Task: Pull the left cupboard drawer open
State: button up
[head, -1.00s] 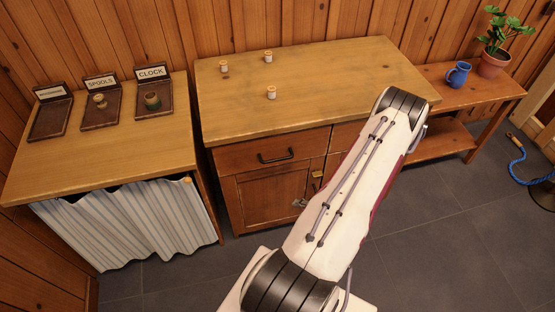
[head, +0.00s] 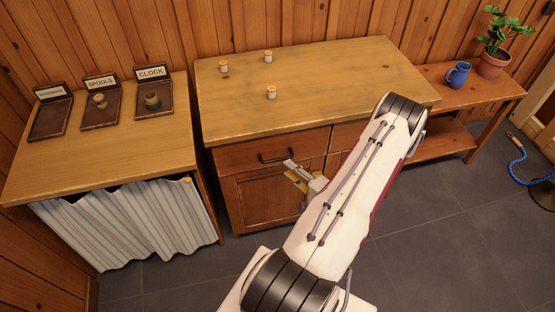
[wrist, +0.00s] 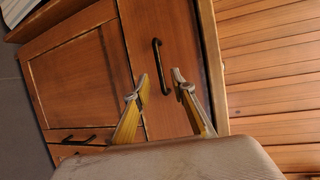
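The left cupboard drawer (head: 238,159) is a brown wooden front below the cupboard's top, and it looks shut. Its black bar handle (head: 276,159) shows in the head view. In the wrist view, which is turned sideways, a drawer front (wrist: 182,100) and its dark handle (wrist: 156,66) lie just beyond my fingertips. My gripper (head: 287,169) is in front of the drawer, close to the handle's right end in the head view. In the wrist view my gripper (wrist: 161,86) has its two fingers apart with nothing between them. The fingers appear clear of the handle.
Several thread spools (head: 271,92) stand on the cupboard top (head: 330,80). A table (head: 130,150) with trays and a striped curtain stands to the left. A low bench (head: 500,92) at right holds a blue mug (head: 458,74) and a potted plant (head: 493,62).

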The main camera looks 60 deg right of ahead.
aim_at(278, 159)
jog(key=shift+w, duration=0.15)
jog(key=shift+x, duration=3.75)
grip_shut()
